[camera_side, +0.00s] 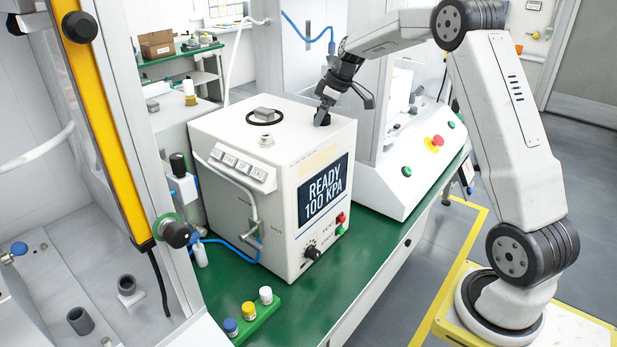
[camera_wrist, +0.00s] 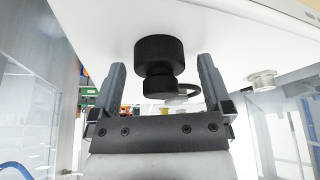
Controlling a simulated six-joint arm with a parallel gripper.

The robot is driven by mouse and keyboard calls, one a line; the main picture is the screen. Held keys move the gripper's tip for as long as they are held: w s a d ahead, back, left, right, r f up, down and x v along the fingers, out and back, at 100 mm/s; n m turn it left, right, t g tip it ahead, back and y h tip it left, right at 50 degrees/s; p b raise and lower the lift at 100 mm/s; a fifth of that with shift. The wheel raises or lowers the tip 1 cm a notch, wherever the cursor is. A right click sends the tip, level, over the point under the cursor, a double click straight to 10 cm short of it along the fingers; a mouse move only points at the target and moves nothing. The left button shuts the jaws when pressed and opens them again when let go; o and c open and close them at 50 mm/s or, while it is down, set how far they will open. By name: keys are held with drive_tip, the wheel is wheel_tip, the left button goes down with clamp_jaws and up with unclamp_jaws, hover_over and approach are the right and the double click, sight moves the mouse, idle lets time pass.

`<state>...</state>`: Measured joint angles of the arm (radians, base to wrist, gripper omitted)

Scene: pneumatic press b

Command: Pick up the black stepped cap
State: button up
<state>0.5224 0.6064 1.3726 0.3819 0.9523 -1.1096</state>
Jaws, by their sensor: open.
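The black stepped cap (camera_wrist: 158,55) is in the wrist view, with a wide round part and a narrower step. It sits against the white top of the press box (camera_side: 215,128), which looks inverted in that view. My gripper (camera_wrist: 160,80) is open, with one finger on each side of the cap and a gap to each. In the side view my gripper (camera_side: 328,100) is low over the back right of the box top. The cap is hard to tell from the dark fingers there. I cannot tell whether the fingers touch it.
A metal block inside a black ring (camera_side: 264,115) lies on the box top, and a small round fitting (camera_side: 266,139) is nearer its front edge. A white machine (camera_side: 408,165) stands close to the right.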

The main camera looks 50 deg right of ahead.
drive_tip(key=c, duration=1.2)
drive_tip(key=shift+r, duration=0.2)
drive_tip(key=shift+c, duration=0.2)
drive_tip(key=shift+r, duration=0.5)
wheel_tip(320, 180, up, 2)
drive_tip(key=s+a+r, duration=0.5)
drive_tip(key=s+r, duration=0.4)
drive_tip(key=s, duration=0.4)
drive_tip(key=shift+r, duration=0.35)
